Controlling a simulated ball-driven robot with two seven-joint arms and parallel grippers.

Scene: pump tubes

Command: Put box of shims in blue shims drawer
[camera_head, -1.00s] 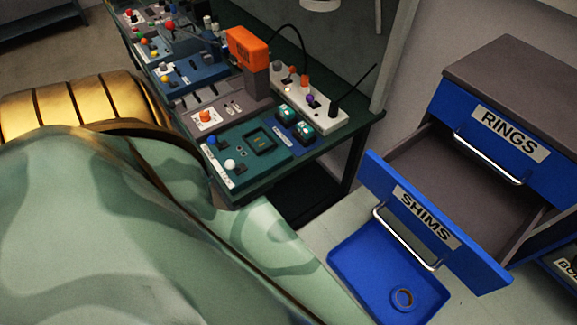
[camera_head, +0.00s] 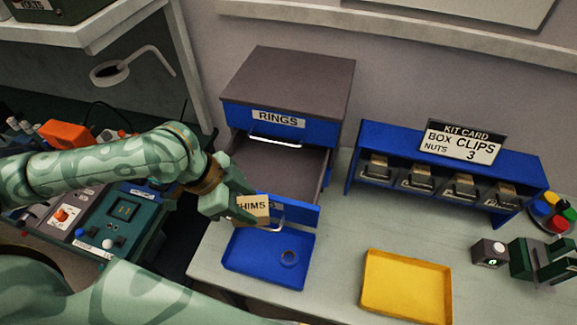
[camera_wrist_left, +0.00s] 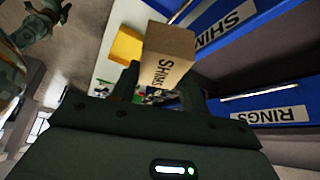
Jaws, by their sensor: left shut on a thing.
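The box of shims (camera_head: 252,208), a small brown carton with a "SHIMS" label, is held in my left gripper (camera_head: 236,203). That gripper is shut on it. The box also shows in the left wrist view (camera_wrist_left: 168,55), beyond the fingers. The blue shims drawer (camera_head: 303,213) is pulled open, and its grey inside (camera_head: 275,168) looks empty where it shows. The box is just outside the drawer's front, at its left part, and hides most of the drawer's label. The drawer front shows its label in the left wrist view (camera_wrist_left: 228,22). My right gripper is not clearly seen.
The rings drawer (camera_head: 295,125) above is shut. A yellow tray (camera_head: 405,285) and a blue bin rack (camera_head: 450,155) with a kit card (camera_head: 462,143) stand to the right.

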